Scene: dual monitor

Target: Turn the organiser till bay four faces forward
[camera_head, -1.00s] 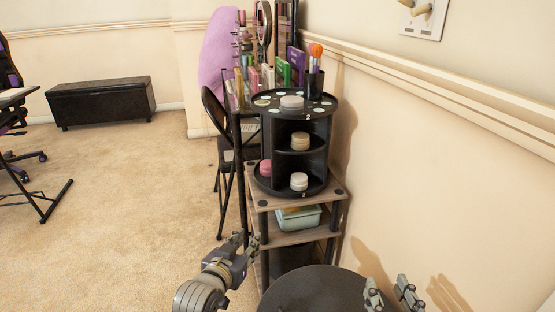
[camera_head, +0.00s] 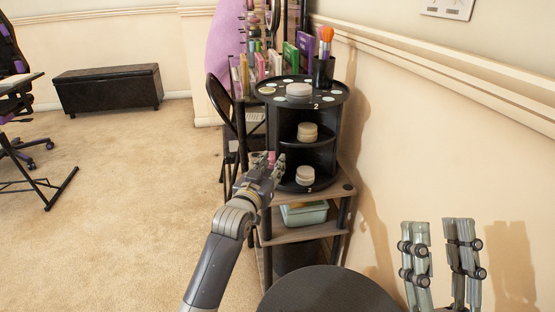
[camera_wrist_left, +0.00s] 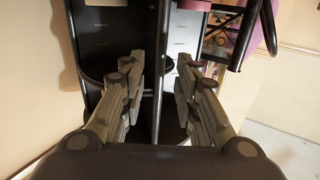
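The black round organiser (camera_head: 322,158) stands upright on a wooden shelf stand. A white "2" shows on its top rim towards me, slightly right of centre; no 4 is readable. My left gripper (camera_head: 273,164) is at the organiser's front left, low down, partly covering the pink jar (camera_head: 271,155). In the left wrist view this gripper (camera_wrist_left: 157,72) is open, its fingers on either side of an upright divider (camera_wrist_left: 161,65), with gaps visible; contact is unclear. My right gripper (camera_head: 440,236) is open and empty at the lower right, away from the organiser.
Jars sit on the organiser's top (camera_head: 299,90), middle shelf (camera_head: 307,131) and bottom tray (camera_head: 305,175). A brush cup (camera_head: 323,70) and bottles stand behind. The wall (camera_head: 430,140) is close on the right. A black chair (camera_head: 219,105) is left; open carpet lies beyond.

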